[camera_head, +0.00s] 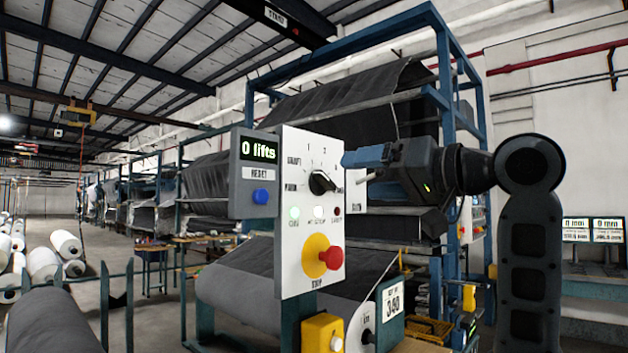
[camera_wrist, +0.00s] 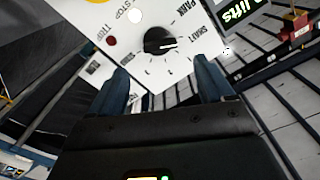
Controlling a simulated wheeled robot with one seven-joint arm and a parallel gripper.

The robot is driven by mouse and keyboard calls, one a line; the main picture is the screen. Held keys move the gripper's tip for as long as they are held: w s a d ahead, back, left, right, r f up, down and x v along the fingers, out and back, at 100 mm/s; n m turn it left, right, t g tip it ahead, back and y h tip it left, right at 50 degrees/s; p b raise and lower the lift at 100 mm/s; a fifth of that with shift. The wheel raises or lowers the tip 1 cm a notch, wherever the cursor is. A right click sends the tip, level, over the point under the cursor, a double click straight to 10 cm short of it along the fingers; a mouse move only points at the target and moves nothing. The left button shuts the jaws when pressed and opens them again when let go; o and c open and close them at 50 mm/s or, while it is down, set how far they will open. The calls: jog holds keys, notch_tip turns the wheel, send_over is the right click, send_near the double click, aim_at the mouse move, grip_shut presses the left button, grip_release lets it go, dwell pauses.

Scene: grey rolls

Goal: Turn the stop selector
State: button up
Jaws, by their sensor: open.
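The selector knob (camera_head: 321,182) is a round black rotary knob on a white upright control panel (camera_head: 295,155). Small numbers and words are printed around it. In the wrist view the knob (camera_wrist: 160,41) lies ahead of the fingertips and roughly between their lines, with a white mark across its face. My gripper (camera_head: 352,158) comes from the right in the head view, with its blue fingers a little above and to the right of the knob. In the wrist view my gripper (camera_wrist: 163,75) has its two fingers spread, with nothing between them. It appears apart from the knob.
Below the knob are small lamps (camera_head: 294,213) and a red push button (camera_head: 331,258) on a yellow disc. A grey box with a "0 lifts" display (camera_head: 259,150) and blue button (camera_head: 261,196) adjoins the panel's left. A blue-framed machine with dark fabric (camera_head: 340,115) stands behind.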

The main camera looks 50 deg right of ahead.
aim_at(330, 179)
jog(key=w+p, duration=0.1)
jog(key=w, duration=0.6)
jog(key=shift+w+a, duration=0.15)
jog(key=shift+w, duration=0.2)
jog(key=c, duration=1)
